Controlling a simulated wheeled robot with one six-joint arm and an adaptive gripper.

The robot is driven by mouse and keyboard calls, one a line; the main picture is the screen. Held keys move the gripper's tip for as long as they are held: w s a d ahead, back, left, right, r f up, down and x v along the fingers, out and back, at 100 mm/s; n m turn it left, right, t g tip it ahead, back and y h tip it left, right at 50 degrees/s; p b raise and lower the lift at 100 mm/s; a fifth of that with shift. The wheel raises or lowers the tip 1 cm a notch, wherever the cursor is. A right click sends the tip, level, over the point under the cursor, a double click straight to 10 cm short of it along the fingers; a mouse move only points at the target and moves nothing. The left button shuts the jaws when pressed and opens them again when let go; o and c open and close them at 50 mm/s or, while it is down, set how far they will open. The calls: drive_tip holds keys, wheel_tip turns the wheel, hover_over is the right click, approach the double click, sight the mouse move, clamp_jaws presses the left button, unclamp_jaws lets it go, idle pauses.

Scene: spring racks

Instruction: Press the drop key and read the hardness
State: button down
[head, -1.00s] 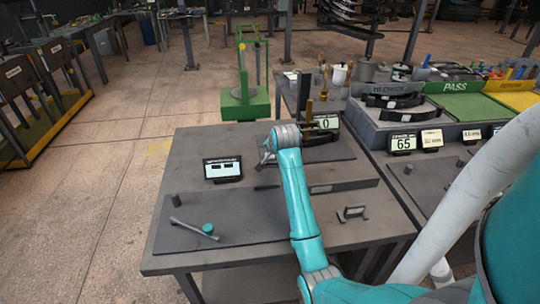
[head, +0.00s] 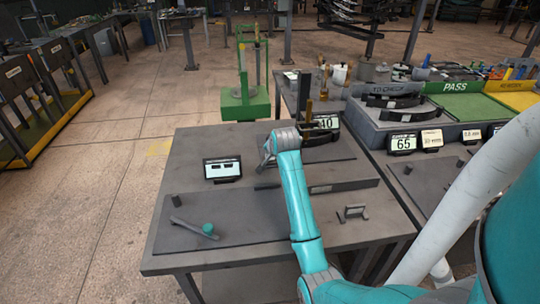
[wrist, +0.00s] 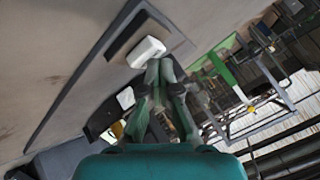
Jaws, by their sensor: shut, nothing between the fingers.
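The hardness display (head: 326,122) stands at the back of the near table, beside an upright brass-coloured post (head: 308,110). Its lit reading ends in "40"; my arm hides its left part, so I cannot tell if more digits stand there. A dark curved leaf (head: 322,139) lies below the display. My gripper (head: 266,157) is shut and empty, low over the table left of the post. In the wrist view its fingertips (wrist: 160,66) are at a white block (wrist: 147,52) on a dark base, perhaps the drop key. I cannot tell whether they touch it.
A small screen (head: 222,169) stands left of my gripper. A tool with a teal knob (head: 208,229) and a small bracket (head: 352,213) lie nearer. A "65" display (head: 403,143) stands on the right bench beside the TO CHECK rack (head: 392,76).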

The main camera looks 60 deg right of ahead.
idle(0.3)
drive_tip(key=shift+r, duration=0.9)
drive_tip(key=shift+r, duration=2.5)
